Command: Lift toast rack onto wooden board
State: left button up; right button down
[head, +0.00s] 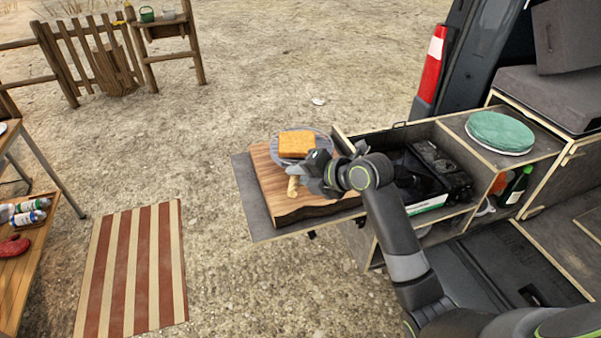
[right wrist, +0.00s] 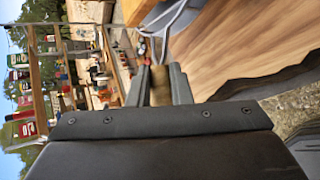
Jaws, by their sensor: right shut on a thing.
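The toast rack (head: 273,148) is a round grey wire rack with a wooden handle (head: 292,188) and a golden slice of toast (head: 297,144) on it. My right gripper (head: 305,175) is shut on the handle. In the right wrist view the handle (right wrist: 160,86) sits between the fingers, with the grey rack frame (right wrist: 175,18) beyond. The thick wooden board (head: 300,207) lies below the rack on a grey pull-out shelf. I cannot tell whether the rack touches the board or hangs just above it. My left gripper is not in view.
A black stove (head: 440,170) sits in the van drawer to the right of the board. A green round lid (head: 500,131) and a bottle (head: 516,186) are farther right. A striped mat (head: 130,268) lies on the ground at left, beside a wooden table (head: 22,275).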

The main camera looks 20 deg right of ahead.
aim_at(300, 202)
jog(key=shift+f+b, duration=0.8)
jog(key=shift+f, duration=0.6)
jog(key=shift+f+b, duration=1.15)
jog(key=shift+f, duration=0.15)
jog(key=c, duration=1.2)
grip_release()
jog(key=shift+c, duration=0.2)
jog(key=shift+f, duration=0.1)
